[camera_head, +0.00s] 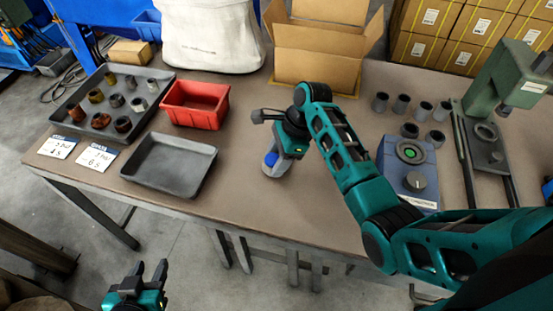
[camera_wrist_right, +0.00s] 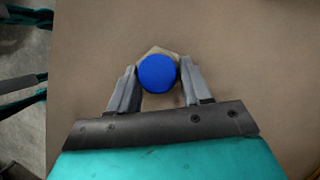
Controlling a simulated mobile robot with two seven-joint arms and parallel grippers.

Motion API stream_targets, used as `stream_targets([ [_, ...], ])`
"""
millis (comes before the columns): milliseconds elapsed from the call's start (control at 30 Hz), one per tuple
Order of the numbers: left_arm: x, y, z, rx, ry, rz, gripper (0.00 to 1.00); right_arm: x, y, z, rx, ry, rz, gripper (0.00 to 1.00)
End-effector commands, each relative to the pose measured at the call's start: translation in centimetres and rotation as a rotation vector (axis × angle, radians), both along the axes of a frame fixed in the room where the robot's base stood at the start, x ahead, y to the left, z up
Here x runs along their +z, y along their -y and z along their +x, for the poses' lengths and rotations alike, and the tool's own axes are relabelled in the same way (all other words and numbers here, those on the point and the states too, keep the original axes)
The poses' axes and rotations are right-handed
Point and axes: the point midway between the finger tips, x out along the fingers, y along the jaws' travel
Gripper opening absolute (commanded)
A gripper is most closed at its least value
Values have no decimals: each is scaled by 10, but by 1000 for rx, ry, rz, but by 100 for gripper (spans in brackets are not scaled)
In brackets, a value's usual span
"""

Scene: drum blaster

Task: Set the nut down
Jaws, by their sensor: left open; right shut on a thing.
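The nut (camera_wrist_right: 153,52) shows as a brownish hexagonal edge around a blue round face in the right wrist view. My right gripper (camera_wrist_right: 158,82) is shut on it, with a grey finger on each side. In the head view, this gripper (camera_head: 271,164) is low over the middle of the table, and the blue face of the nut shows between its fingers. I cannot tell whether the nut touches the table. My left gripper (camera_head: 149,272) is open and empty, low in the picture in front of the table.
An empty grey tray (camera_head: 150,190) and a red bin (camera_head: 222,105) lie left of my right gripper. A dark tray (camera_head: 80,95) holds several worn parts. A blue device (camera_head: 392,180), several grey cylinders and a green press (camera_head: 490,90) stand right. An open carton (camera_head: 315,75) stands behind.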

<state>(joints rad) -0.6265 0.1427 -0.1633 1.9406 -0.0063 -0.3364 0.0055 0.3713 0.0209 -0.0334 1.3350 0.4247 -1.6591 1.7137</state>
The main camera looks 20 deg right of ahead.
Motion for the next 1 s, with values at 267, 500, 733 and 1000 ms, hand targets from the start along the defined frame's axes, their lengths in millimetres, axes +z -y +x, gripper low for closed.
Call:
stream_targets([
  [267,2,0,4,0,8,0,43,-7,0,1,0,3,0,10],
  [500,2,0,3,0,7,0,43,-11,0,0,-1,2,0,52],
  [733,1,0,2,0,5,0,43,-11,0,0,-1,2,0,74],
  [1000,0,0,0,0,-1,0,43,-9,0,0,0,2,0,74],
])
